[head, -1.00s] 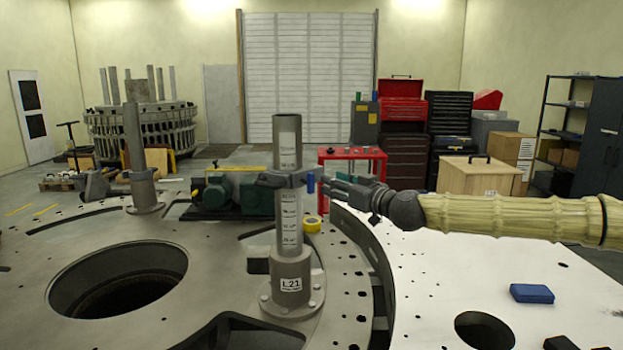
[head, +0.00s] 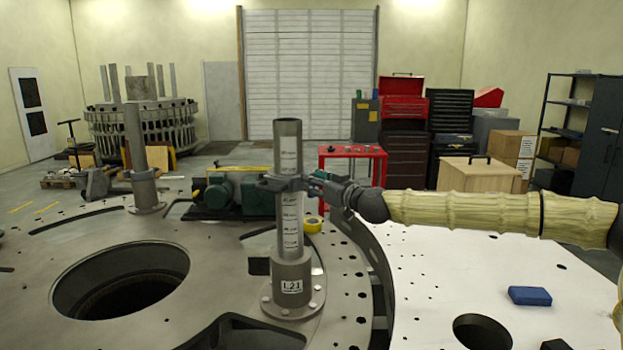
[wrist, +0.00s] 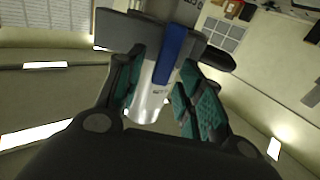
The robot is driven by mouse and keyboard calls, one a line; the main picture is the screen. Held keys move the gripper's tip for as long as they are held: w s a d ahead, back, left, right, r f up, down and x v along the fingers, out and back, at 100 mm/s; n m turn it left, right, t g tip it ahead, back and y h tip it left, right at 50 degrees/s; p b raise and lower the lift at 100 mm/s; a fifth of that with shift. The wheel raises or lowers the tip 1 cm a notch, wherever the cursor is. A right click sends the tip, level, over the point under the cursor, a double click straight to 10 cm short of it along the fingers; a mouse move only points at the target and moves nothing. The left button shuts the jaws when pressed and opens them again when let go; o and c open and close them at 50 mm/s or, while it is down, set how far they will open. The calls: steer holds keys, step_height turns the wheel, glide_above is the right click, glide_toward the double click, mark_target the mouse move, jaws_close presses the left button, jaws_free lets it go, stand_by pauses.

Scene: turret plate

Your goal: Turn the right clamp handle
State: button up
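A grey upright post (head: 289,225) labelled L21 stands on the round metal plate (head: 210,300), with a dark clamp (head: 280,183) around its upper part. In the wrist view the clamp (wrist: 120,30) crosses the post (wrist: 150,98), and a blue clamp handle (wrist: 172,55) sticks out from it. My gripper (head: 316,185) is at the right side of the clamp. In the wrist view its teal-padded fingers (wrist: 155,95) are spread, one on each side of the blue handle, with a gap on the right. In the head view the gripper mostly hides the handle.
A second post (head: 138,160) stands farther back left. A green motor unit (head: 235,190) and a yellow tape roll (head: 312,224) lie behind the L21 post. A blue block (head: 530,296) rests on the white surface at right. The plate has a large hole (head: 120,282).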

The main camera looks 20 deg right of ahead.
steer(key=shift+x, duration=0.9)
jaws_close()
